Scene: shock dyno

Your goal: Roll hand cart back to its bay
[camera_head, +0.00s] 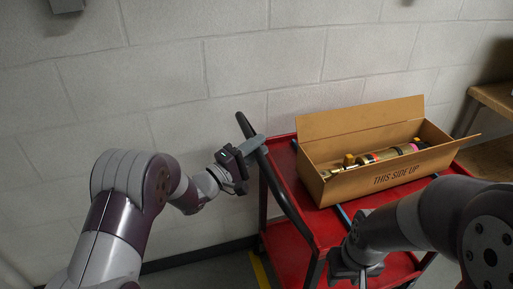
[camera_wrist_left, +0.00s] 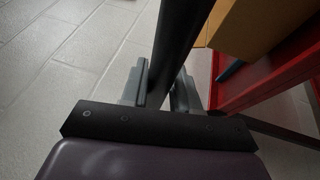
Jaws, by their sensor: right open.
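The red hand cart (camera_head: 322,222) stands against the wall, its black handle (camera_head: 278,185) sloping up at its left end. My left gripper (camera_head: 254,145) is at the handle's upper part. In the left wrist view the black handle (camera_wrist_left: 180,40) passes between the two grey fingers (camera_wrist_left: 162,90), which sit close on both sides of it. My right gripper (camera_head: 362,277) is open, low in front of the cart's near side. Its fingertips are partly hidden and it holds nothing that I can see.
An open cardboard box (camera_head: 388,180) marked "THIS SIDE UP", with a shock absorber (camera_head: 385,155) inside, rests on the cart's top. A wooden bench (camera_head: 494,98) stands at the right. The block wall (camera_head: 200,80) is close behind. A yellow floor line (camera_head: 259,270) runs left of the cart.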

